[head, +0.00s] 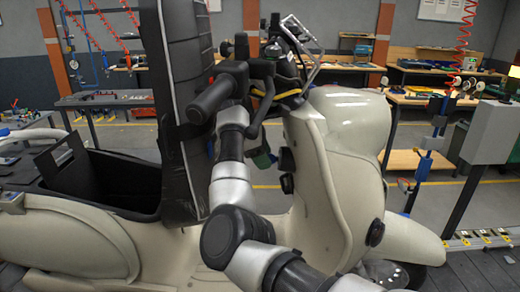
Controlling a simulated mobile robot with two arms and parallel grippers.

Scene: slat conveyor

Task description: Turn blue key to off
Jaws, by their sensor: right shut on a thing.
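A cream scooter (335,165) stands across the view, its front to the right. My right arm reaches up from the bottom to the handlebar, in front of the seat. My right gripper (262,72) is dark and partly hidden among the black handlebar parts. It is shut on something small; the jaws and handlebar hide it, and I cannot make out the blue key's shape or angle. The near handlebar grip (212,98) and brake lever (262,110) are close to my wrist. My left gripper is not in view.
The upright black seat (178,80) is close on the left of my arm, above an open black storage bin (85,180). Workbenches (440,95) stand behind. A grey box on a post (492,132) stands at the right.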

